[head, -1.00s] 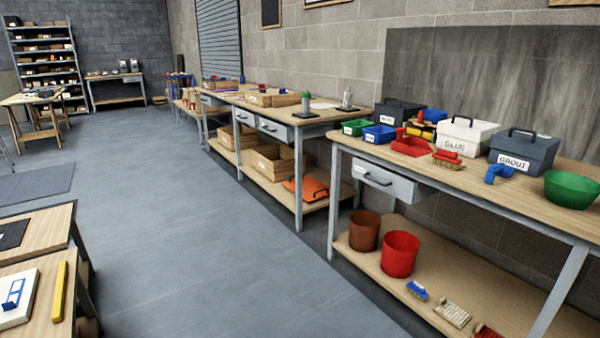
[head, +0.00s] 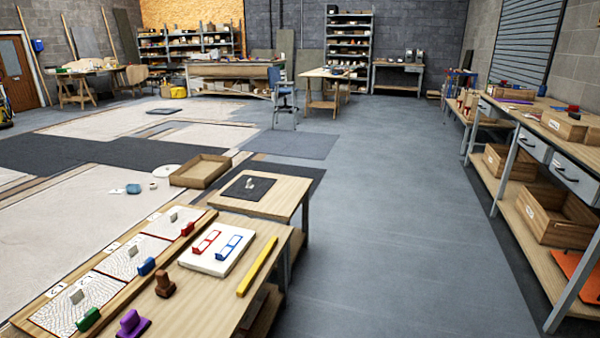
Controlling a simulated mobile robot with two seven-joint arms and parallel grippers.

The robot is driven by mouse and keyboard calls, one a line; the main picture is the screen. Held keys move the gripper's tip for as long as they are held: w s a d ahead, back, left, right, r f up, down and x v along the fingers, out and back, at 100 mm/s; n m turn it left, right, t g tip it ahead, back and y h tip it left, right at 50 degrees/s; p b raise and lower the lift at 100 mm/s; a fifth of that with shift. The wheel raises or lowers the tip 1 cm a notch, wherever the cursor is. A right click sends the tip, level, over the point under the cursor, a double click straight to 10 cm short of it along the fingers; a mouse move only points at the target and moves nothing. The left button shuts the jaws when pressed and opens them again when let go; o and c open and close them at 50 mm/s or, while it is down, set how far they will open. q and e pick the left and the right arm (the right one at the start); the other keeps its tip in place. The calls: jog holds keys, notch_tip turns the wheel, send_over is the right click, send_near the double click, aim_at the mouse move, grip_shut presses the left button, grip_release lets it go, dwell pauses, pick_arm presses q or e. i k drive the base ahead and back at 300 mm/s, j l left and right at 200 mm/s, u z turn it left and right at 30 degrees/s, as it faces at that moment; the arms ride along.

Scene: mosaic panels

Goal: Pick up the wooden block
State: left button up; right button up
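A brown, wooden-looking block with a raised top (head: 165,284) stands on the near workbench (head: 215,290), in the lower left of the head view. I cannot tell for certain that it is the wooden block of the task. A purple handled tool (head: 132,324) stands just in front of it, and a blue piece (head: 146,266) lies behind it to the left. Neither of my grippers shows in the head view.
Mosaic panels (head: 127,258) lie along the bench's left side, with a green piece (head: 88,318) and a red piece (head: 187,229). A white board (head: 215,262) and yellow bar (head: 257,266) lie to the right. The grey floor (head: 390,250) right of the bench is clear.

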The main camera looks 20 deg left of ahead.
aim_at(165, 287)
jog(key=i+l+u, duration=0.1)
jog(key=i+u, duration=0.2)
jog(key=i, duration=1.15)
jog(key=i+u, duration=0.4)
jog(key=i, duration=0.95)
jog(key=z, duration=6.8)
jog(key=k, duration=0.05)
